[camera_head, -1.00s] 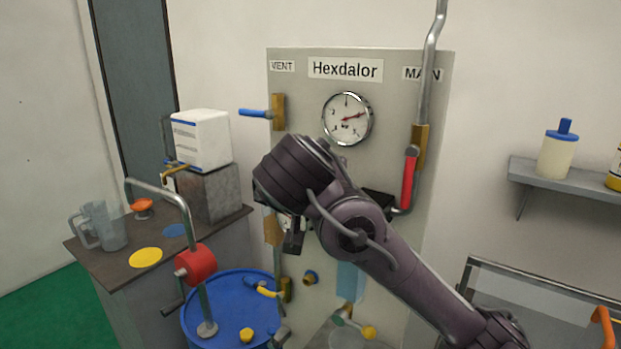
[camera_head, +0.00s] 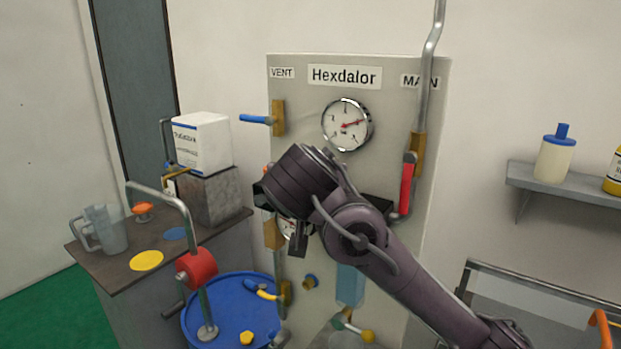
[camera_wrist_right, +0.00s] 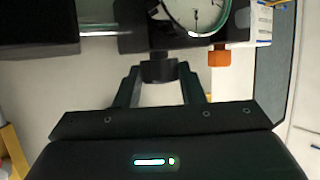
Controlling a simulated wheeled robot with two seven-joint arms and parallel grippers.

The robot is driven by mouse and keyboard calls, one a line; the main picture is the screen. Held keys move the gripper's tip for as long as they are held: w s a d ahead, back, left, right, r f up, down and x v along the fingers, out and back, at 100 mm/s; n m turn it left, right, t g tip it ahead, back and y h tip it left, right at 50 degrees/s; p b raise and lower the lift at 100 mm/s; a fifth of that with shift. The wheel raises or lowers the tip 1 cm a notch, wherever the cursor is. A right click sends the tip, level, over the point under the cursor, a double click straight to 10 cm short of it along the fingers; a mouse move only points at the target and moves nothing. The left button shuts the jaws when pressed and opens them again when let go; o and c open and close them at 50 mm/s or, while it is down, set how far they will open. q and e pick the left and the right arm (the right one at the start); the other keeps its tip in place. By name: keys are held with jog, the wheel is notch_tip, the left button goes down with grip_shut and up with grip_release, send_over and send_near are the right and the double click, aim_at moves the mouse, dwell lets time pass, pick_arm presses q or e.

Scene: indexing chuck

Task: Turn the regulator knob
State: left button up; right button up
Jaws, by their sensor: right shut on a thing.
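In the right wrist view a dark regulator knob (camera_wrist_right: 159,69) sits below a small round gauge (camera_wrist_right: 196,14). My right gripper (camera_wrist_right: 158,80) is shut on this knob, with one finger on each side of it. In the head view my right arm reaches in from the lower right, and its gripper (camera_head: 298,242) is in front of the grey Hexdalor panel (camera_head: 300,100). The arm hides the knob there; part of the small gauge (camera_head: 287,229) shows beside the gripper. My left gripper is not in view.
The panel carries a large gauge (camera_head: 347,124), a blue vent lever (camera_head: 256,119) and a red main lever (camera_head: 407,187). A blue drum (camera_head: 222,318) with a red-handled crank pump (camera_head: 197,267) stands at lower left. An orange part (camera_wrist_right: 219,56) is close to the knob.

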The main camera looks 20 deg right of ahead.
jog(key=shift+n+y+p, duration=0.35)
jog(key=shift+n+y, duration=0.25)
jog(key=shift+y, duration=0.2)
jog(key=shift+s+d+r+n+t+y+p, duration=0.15)
jog(key=shift+n+t+y+p, duration=0.15)
jog(key=shift+n+y+p, duration=0.45)
jog(key=shift+d+n+y+p, duration=0.15)
jog(key=shift+n+y+p, duration=0.4)
jog(key=shift+y+p, duration=0.15)
jog(key=o, duration=1)
jog(key=p+v, duration=0.2)
jog(key=v, duration=0.5)
jog(key=shift+s, duration=0.3)
